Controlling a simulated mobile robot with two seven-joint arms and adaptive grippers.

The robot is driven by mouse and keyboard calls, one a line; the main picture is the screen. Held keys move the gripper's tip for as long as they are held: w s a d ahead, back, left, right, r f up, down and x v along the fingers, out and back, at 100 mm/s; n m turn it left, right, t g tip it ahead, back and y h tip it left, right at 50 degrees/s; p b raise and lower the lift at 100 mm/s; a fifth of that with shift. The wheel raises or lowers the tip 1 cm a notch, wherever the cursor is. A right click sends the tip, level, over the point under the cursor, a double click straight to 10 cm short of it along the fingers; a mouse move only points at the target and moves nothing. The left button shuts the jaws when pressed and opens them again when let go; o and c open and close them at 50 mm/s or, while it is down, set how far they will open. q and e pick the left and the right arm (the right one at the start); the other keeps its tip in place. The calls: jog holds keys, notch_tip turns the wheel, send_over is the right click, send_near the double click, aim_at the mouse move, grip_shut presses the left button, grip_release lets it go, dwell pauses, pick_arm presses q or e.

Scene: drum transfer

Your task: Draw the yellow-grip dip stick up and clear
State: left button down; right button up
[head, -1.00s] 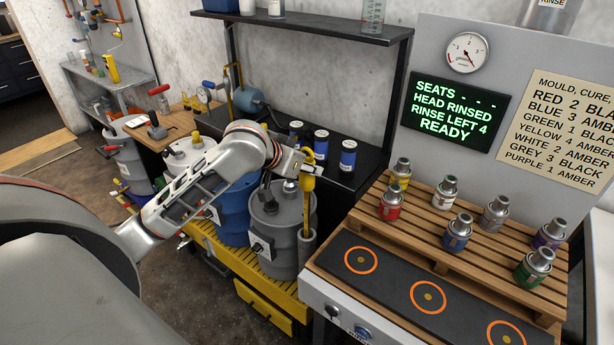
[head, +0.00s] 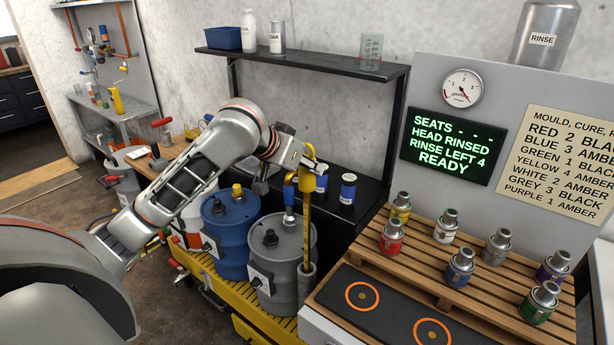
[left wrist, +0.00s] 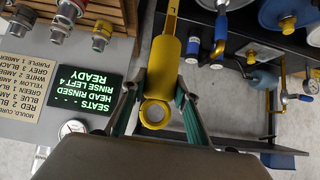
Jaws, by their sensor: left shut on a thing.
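The dip stick has a yellow grip (head: 308,180) with a ring at its top and a long thin yellow shaft (head: 306,235). My left gripper (head: 304,162) is shut on the grip near its ring end. In the left wrist view the grip (left wrist: 164,62) lies between my left gripper's fingers (left wrist: 158,95). The dip stick hangs roughly upright, and its lower part reaches the mouth of a grey tube (head: 307,286) beside the grey drum (head: 281,265). The tip is hidden there. My right gripper is out of view.
A blue drum (head: 230,233) stands left of the grey drum on a yellow grated stand. A blue-handled nozzle (head: 289,199) is close left of the shaft. A dark shelf (head: 310,62) is above. A wooden rack (head: 425,265) with several small cans is at right.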

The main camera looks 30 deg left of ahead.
aim_at(307, 143)
pick_arm(q)
jog(key=shift+r, duration=3.9)
